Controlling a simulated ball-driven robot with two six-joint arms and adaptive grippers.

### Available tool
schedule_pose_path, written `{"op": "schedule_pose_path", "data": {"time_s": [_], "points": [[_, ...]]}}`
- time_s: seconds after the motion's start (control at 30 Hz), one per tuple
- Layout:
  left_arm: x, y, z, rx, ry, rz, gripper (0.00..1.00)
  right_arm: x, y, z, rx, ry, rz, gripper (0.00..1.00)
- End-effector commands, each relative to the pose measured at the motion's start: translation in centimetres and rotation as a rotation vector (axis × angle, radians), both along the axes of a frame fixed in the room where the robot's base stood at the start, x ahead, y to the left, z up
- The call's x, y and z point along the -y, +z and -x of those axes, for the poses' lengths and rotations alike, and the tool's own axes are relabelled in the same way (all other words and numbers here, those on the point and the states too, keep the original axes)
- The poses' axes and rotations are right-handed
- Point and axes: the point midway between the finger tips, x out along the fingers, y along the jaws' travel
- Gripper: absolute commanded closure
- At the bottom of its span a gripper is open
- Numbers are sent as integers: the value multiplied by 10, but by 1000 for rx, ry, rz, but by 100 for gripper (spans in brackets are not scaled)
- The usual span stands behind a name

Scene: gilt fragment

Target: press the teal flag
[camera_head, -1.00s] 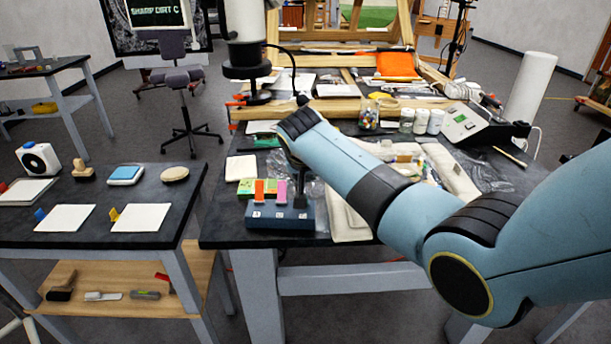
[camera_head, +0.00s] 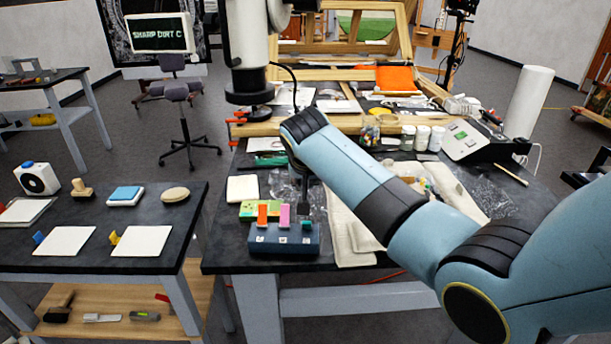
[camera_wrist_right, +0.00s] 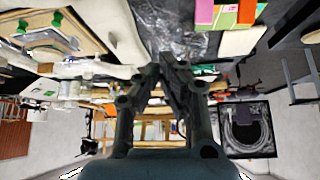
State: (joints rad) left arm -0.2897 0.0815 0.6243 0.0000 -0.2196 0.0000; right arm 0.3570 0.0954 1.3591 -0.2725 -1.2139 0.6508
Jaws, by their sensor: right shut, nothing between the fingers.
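The teal flag (camera_head: 308,225) is at the right end of a dark blue block (camera_head: 284,246) on the central table. It shows lower than the pink flag (camera_head: 284,215) and the orange flag (camera_head: 262,214) beside it. My right gripper (camera_head: 304,196) is shut and empty, pointing down just behind and above the teal flag. I cannot tell for sure that they are apart. The right wrist view shows its closed fingers (camera_wrist_right: 172,62), with colored pieces at the top edge; the teal flag is not clear there. My left gripper is not in view.
Jars (camera_head: 422,138), a grey device (camera_head: 463,140) and cream cloth (camera_head: 350,235) lie to the right. A side table (camera_head: 190,235) stands left across a narrow gap.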

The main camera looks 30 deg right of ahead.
Motion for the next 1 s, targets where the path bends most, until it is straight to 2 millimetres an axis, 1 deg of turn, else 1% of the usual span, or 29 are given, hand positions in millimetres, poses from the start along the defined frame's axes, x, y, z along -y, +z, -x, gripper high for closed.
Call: {"op": "schedule_pose_path", "data": {"time_s": [0.1, 0.2, 0.3, 0.4, 0.7, 1.0], "points": [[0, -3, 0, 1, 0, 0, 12, -13, 14, 15, 6, 1, -1, 100], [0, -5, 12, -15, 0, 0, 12, -20, 24, 27, 4, 0, -2, 100], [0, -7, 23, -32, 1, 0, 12, -26, 31, 34, 3, 0, -1, 100], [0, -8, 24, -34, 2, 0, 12, -29, 36, 39, 2, 0, 0, 100], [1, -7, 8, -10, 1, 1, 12, -30, 38, 41, 2, -1, 1, 100], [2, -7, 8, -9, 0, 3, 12, -30, 37, 41, 2, -1, 1, 100]]}}
